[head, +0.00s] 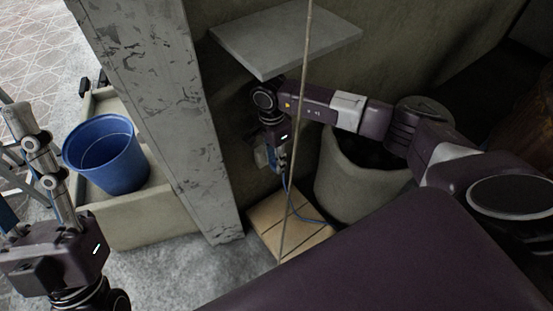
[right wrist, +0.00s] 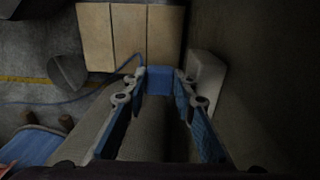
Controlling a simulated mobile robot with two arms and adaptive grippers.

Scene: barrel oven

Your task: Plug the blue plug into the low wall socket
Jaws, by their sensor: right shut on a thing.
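My right gripper (head: 280,163) is low by the wall under a grey shelf. In the right wrist view its two blue-padded fingers (right wrist: 159,86) are shut on the blue plug (right wrist: 158,80). A blue cable (right wrist: 134,66) runs from the plug off to the left; in the head view it hangs to the floor (head: 304,213). The pale wall socket (right wrist: 206,78) is just right of the fingers, and shows beside the gripper in the head view (head: 261,157). Whether plug and socket touch, I cannot tell. My left gripper (head: 32,150) is at the left edge, partly cut off.
A grey shelf (head: 287,37) juts out above my right gripper. A round stone pot (head: 350,185) stands to its right and a concrete pillar (head: 165,110) to its left. Tan tiles (head: 290,222) lie below. A blue bucket (head: 108,160) stands at left. A thin pole crosses in front.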

